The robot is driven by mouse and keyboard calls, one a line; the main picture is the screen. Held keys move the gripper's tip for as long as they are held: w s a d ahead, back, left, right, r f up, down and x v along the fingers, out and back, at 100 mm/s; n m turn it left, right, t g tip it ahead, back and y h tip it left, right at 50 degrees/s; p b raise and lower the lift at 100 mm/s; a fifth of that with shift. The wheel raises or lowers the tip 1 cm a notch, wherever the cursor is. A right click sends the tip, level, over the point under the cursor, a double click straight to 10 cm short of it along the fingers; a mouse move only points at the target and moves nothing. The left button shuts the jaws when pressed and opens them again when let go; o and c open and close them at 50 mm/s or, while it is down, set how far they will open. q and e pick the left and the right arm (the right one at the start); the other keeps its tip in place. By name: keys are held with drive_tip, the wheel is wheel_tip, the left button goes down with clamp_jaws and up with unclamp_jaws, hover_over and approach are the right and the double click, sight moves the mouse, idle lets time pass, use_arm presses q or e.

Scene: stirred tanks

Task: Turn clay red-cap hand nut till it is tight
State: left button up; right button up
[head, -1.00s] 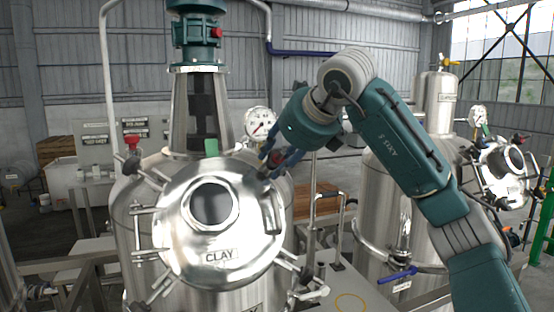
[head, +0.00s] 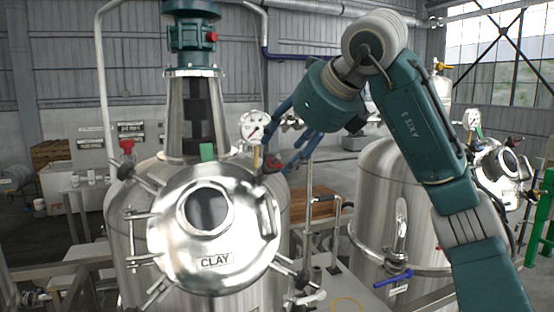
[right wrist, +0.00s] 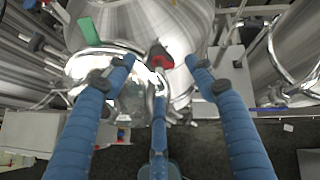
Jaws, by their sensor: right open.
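The tank with the CLAY plate (head: 216,261) has a round tilted lid (head: 165,225) ringed by hand nuts. A red-cap hand nut (head: 272,164) sits at the lid's upper right; its cap also shows in the right wrist view (right wrist: 160,60). My right gripper (head: 287,147) is open beside the upper-right nut. In the right wrist view its blue fingers (right wrist: 160,76) are spread around the red cap's place in the picture, with no visible grip on it. My left gripper is not in view.
A second steel tank (head: 385,200) with a blue-handled valve (head: 394,275) stands to the right. Metal pipework (head: 310,215) runs between the tanks.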

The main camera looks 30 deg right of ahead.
drive_tip(key=v, duration=0.4)
drive_tip(key=shift+s+r, duration=0.15)
drive_tip(key=shift+s, duration=0.05)
idle(0.4)
